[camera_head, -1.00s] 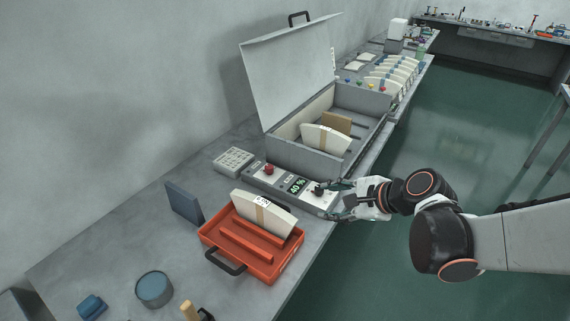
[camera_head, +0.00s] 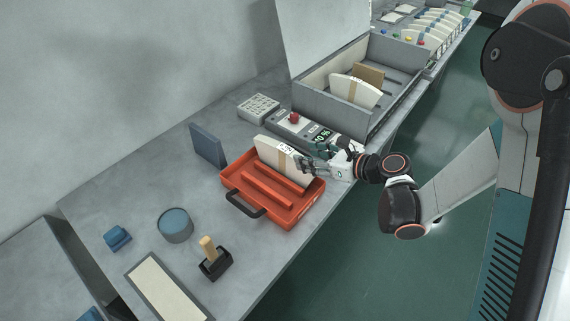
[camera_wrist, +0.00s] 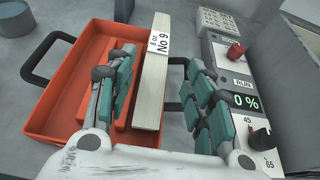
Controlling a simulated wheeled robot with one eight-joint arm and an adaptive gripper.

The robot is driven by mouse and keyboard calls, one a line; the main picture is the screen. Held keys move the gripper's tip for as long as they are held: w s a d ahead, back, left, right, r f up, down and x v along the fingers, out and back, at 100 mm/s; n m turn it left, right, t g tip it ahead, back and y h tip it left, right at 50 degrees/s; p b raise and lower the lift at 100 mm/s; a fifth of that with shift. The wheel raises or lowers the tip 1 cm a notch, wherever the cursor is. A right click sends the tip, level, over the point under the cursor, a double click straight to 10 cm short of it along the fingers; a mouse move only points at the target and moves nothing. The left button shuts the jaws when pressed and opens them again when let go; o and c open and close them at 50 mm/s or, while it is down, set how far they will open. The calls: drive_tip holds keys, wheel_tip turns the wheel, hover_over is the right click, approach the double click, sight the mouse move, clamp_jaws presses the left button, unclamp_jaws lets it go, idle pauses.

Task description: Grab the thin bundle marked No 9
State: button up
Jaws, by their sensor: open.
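My gripper (camera_head: 312,165) is at the bundle's right end. In the wrist view my gripper (camera_wrist: 158,75) is open, with one teal-padded finger on each side of the bundle. The left finger is near it; a gap shows on the right. I cannot tell whether either touches.
A control box (camera_head: 312,130) with a red button and a display reading 0 % in the wrist view stands right beside the tray. Behind it is an open grey case (camera_head: 330,108) holding another bundle (camera_head: 355,91). A round tin (camera_head: 175,226) and stamp (camera_head: 213,260) stand in front.

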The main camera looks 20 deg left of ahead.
sight(289, 151)
drive_tip(key=x, duration=0.2)
drive_tip(key=shift+w+a+f, duration=0.15)
drive_tip(key=shift+a, duration=0.2)
drive_tip(key=shift+b+x, duration=1.2)
drive_tip(key=shift+x, duration=1.45)
drive_tip(key=shift+c, duration=0.5)
clamp_jaws()
